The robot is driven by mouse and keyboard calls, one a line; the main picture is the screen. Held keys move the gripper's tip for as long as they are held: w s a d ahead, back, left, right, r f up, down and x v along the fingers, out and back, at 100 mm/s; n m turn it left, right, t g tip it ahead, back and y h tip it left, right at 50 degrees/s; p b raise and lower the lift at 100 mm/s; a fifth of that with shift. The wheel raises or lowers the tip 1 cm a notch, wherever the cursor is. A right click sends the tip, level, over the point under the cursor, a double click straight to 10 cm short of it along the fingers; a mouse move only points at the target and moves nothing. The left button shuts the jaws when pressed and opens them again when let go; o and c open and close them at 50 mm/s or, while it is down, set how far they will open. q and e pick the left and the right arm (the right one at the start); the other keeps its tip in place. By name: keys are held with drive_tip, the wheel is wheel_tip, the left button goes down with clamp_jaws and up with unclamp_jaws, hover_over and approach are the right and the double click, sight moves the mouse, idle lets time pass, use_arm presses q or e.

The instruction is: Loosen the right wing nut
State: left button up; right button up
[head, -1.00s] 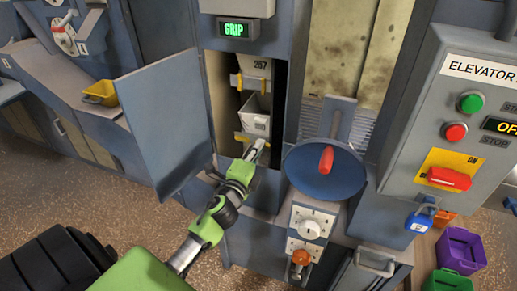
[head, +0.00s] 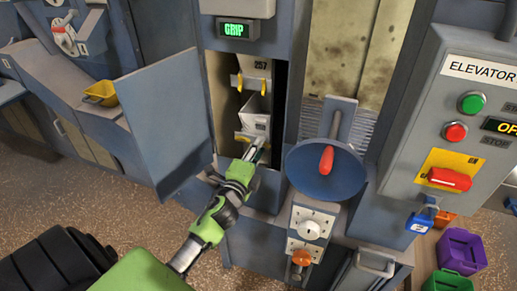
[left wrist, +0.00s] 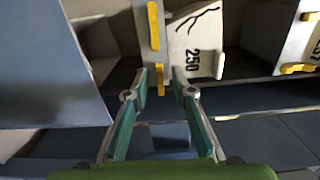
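A pale bucket (head: 255,122) sits low in the open elevator shaft. In the left wrist view the bucket (left wrist: 203,35) carries the number 250 and a dark crack. Two yellow wing nuts show along its edge: the left one (left wrist: 153,25) and the right one (left wrist: 160,80). My left gripper (head: 259,147) is at the bucket's lower right. In the left wrist view its fingers (left wrist: 161,78) are apart, one on each side of the right wing nut, with small gaps visible. The gripper hides the right wing nut in the head view. My right gripper is not in view.
Bucket 257 (head: 256,66) hangs above, with its own yellow wing nuts. An open door (head: 165,130) stands left of the shaft. A blue disc with a red handle (head: 326,158) is close on the right. A display (head: 238,29) reads GRIP.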

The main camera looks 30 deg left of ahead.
use_arm(q)
drive_tip(key=shift+s, duration=0.1)
drive_tip(key=v, duration=1.1)
drive_tip(key=shift+s, duration=0.4)
drive_tip(key=shift+f, duration=0.1)
